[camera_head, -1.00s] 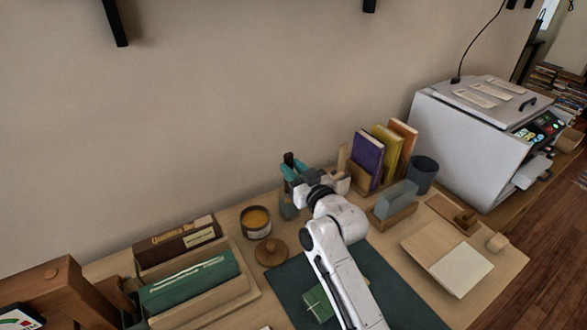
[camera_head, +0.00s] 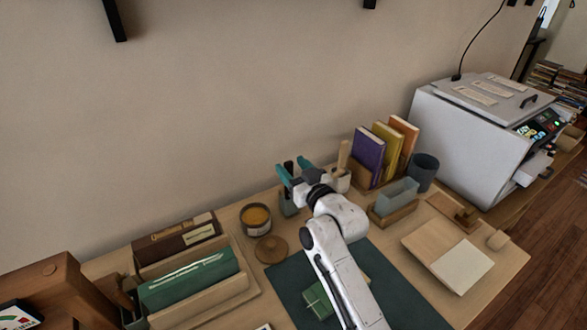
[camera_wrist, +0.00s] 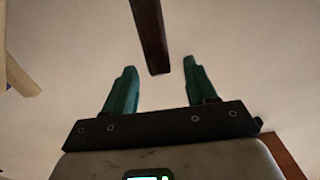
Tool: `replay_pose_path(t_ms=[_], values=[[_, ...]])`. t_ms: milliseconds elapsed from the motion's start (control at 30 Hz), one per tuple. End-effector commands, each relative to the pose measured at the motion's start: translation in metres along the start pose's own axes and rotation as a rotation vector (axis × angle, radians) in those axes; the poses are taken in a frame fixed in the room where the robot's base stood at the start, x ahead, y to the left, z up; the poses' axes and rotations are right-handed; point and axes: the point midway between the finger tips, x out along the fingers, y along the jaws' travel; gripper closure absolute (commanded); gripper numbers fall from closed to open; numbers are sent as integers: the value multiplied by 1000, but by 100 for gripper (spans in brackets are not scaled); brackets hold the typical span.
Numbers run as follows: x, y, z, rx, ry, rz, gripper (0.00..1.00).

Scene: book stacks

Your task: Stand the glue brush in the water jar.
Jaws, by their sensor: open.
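The brush's lower end is hidden, and the jar is partly covered by my gripper. My gripper (camera_head: 295,170) has two teal fingers spread apart and empty. In the wrist view, the dark handle (camera_wrist: 151,35) lies beyond and between the open fingertips (camera_wrist: 159,68), touching neither. A glue pot (camera_head: 256,219) with amber contents stands left of the jar.
A pale cup (camera_head: 341,182) holding a wooden handle stands just right of my gripper. Upright books (camera_head: 368,152) are farther right. A round wooden lid (camera_head: 271,250) lies in front of the glue pot. My arm crosses a dark green mat (camera_head: 392,290). The wall is close behind.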

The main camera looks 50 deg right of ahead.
Motion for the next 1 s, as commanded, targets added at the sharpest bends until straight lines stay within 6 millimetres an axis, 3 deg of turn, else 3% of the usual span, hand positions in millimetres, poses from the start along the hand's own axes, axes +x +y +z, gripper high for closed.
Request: replay_pose_path(t_ms=[167, 633, 800, 1000], values=[[-12, 0, 1, -2, -1, 0, 44], [-91, 0, 2, -2, -1, 0, 44], [-105, 0, 1, 0, 0, 0, 44], [-108, 0, 0, 0, 0, 0, 44]])
